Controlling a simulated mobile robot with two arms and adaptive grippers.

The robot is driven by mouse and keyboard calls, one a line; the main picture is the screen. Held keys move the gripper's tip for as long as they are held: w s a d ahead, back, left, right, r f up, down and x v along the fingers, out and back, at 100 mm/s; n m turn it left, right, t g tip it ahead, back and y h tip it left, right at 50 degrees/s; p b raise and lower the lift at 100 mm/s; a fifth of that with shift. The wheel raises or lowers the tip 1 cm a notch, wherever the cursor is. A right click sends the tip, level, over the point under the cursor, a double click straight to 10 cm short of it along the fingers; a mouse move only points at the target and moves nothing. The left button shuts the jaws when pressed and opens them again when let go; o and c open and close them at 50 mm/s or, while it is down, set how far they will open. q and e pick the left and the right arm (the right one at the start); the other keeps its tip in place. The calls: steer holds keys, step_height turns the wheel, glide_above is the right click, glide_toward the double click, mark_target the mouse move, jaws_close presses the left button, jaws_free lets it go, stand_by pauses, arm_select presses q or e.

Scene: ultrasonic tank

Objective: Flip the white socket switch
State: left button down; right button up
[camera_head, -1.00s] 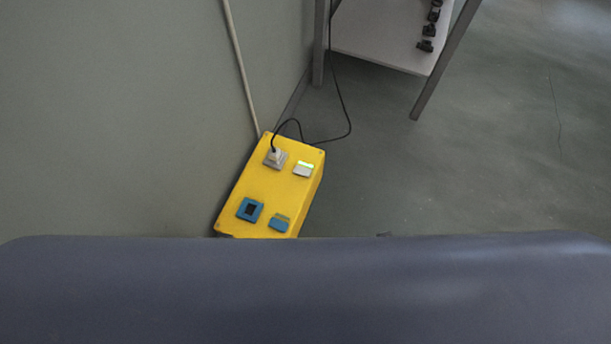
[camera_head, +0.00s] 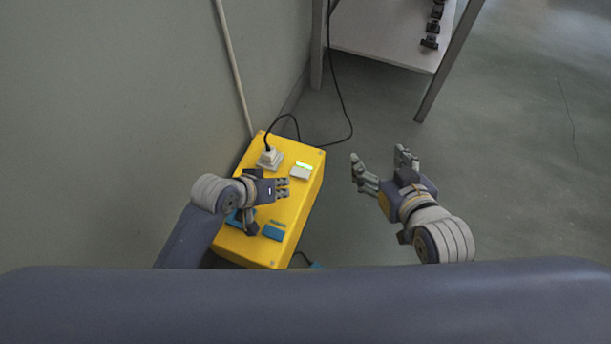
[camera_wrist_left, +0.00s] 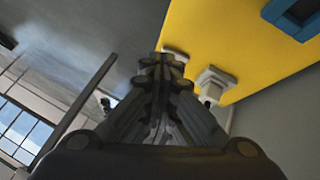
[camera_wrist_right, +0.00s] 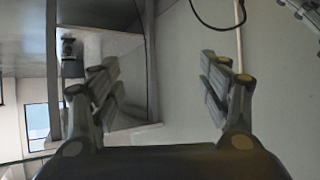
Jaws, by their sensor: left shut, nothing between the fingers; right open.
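The white socket switch (camera_head: 300,172) is on the top of the yellow box (camera_head: 300,217), with a bright green light at its far edge. A white socket (camera_head: 268,158) with a plug in it sits to its left. My left gripper (camera_head: 285,188) is shut and empty over the box, just on the near side of the white switch. In the left wrist view the white switch (camera_wrist_left: 176,54) is partly hidden behind the shut fingertips (camera_wrist_left: 163,66). I cannot tell whether they touch. My right gripper (camera_head: 380,158) is open and empty, to the right of the box.
A blue switch (camera_head: 273,232) is on the near part of the box; the blue socket is mostly hidden by my left gripper. A wall stands at the left. A black cable (camera_head: 346,112) runs from the plug towards a shelf (camera_head: 385,40) at the back.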

arm_select(q)
steer(key=w+d+n+t+h, duration=0.1)
steer(key=w+d+n+h, duration=0.1)
steer(key=w, duration=1)
steer(key=shift+d+n, duration=0.3)
steer(key=shift+d, duration=0.6)
arm_select(e)
steer(key=w+a+r+t+y, duration=0.1)
steer(key=r+t, duration=0.2)
steer(key=r, duration=0.4)
steer(key=w+a+r+t+y, duration=0.1)
steer(key=r+t, duration=0.3)
steer(key=r, duration=0.4)
steer(key=shift+x, duration=0.8)
steer(key=shift+a, duration=0.1)
